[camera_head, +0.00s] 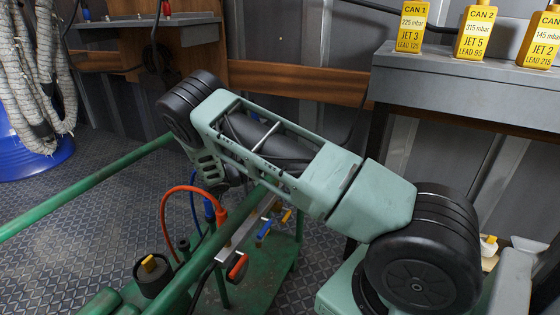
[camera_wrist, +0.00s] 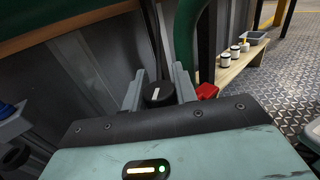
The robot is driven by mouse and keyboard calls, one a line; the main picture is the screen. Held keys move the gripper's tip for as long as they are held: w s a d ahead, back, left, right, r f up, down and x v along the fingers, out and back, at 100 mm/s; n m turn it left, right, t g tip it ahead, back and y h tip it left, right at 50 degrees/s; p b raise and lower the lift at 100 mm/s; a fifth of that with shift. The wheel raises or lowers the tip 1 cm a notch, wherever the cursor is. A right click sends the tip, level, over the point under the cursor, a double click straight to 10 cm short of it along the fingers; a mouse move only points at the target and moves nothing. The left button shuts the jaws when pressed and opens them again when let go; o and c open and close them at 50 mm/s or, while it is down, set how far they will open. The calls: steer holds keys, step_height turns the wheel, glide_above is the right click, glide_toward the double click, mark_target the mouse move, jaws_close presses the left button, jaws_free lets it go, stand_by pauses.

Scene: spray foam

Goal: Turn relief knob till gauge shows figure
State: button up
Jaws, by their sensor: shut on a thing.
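In the wrist view, a round black knob (camera_wrist: 157,97) with a white pointer line sits between the two grey fingers of my gripper (camera_wrist: 158,88). The fingers are shut on its sides. The white line points nearly straight up in this view, leaning slightly left. In the head view my arm crosses the middle and hides the gripper and knob. No gauge face is visible in either view. Yellow cans with labels stand at the upper right of the head view: CAN 1 (camera_head: 411,27) reads 225 mbar, CAN 2 (camera_head: 476,30) reads 315 mbar, and a third (camera_head: 540,40) reads 145 mbar.
A red part (camera_wrist: 207,91) lies just right of the gripper. A green frame (camera_head: 90,196) with an orange hose (camera_head: 164,215) and coloured valve handles stands below my arm. A grey bench (camera_head: 470,85) is at right. A blue drum (camera_head: 35,160) and hung hoses are at left.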

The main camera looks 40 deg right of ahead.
steer(key=n+t+p, duration=0.1)
steer(key=t+p, duration=0.1)
steer(key=p, duration=0.1)
steer(key=shift+w+r+n+t+h, duration=0.2)
steer(key=shift+n+t+h, duration=0.1)
steer(key=shift+n+t, duration=0.1)
steer(key=shift+f+n+t+p, duration=0.25)
steer(key=shift+n+t+p, duration=0.05)
steer(key=shift+t+p, duration=0.15)
steer(key=o, duration=1)
steer(key=shift+c, duration=0.2)
steer(key=shift+a, duration=0.1)
steer(key=shift+w+a, duration=0.1)
steer(key=shift+a, duration=0.3)
steer(key=w+a+p, duration=0.2)
steer(key=a+p, duration=0.1)
steer(key=a, duration=1.3)
steer(key=shift+a+p, duration=0.15)
steer(key=shift+p, duration=0.15)
